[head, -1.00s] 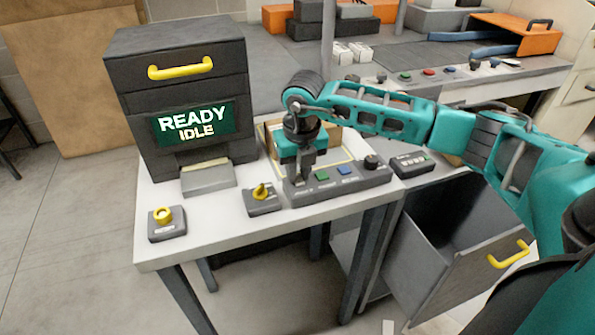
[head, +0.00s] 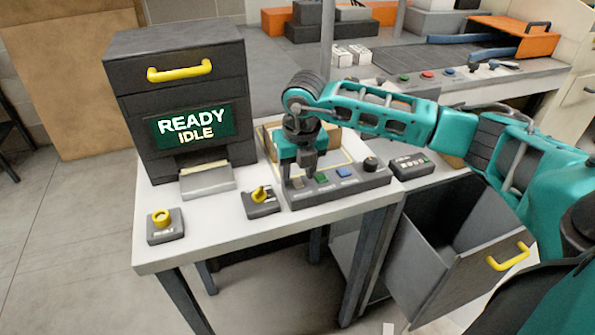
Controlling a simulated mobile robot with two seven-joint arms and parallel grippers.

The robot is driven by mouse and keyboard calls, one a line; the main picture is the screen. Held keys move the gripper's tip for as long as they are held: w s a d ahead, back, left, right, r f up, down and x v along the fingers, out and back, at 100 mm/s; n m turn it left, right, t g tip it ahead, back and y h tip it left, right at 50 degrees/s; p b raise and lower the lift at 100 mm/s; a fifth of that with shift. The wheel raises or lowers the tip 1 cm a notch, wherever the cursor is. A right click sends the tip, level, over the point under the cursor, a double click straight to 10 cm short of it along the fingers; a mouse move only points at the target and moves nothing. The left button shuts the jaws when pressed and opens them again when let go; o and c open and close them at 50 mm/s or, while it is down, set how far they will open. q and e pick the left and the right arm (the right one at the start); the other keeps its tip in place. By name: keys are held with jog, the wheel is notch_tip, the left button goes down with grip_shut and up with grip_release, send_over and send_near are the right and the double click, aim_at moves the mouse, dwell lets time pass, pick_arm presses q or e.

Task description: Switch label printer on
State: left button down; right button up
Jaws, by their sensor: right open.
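The label printer (head: 182,92) is a dark grey box at the left back of the white table. Its green screen (head: 194,127) reads "READY IDLE". A grey control panel (head: 337,187) in front of it, to the right, carries a pale button (head: 297,183), a green button (head: 321,178), a blue button (head: 344,173) and a black knob (head: 370,163). My right gripper (head: 299,174) is open and empty, pointing down just over the panel's left end. My left gripper is out of view.
A box with a round yellow button (head: 162,218) sits at the table's front left. A small dark keypad box (head: 410,164) lies right of the panel. An open grey drawer (head: 455,255) with a yellow handle juts out below right.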

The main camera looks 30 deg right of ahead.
notch_tip(320, 180, up, 12)
jog(key=s, duration=0.2)
jog(key=shift+a, duration=0.25)
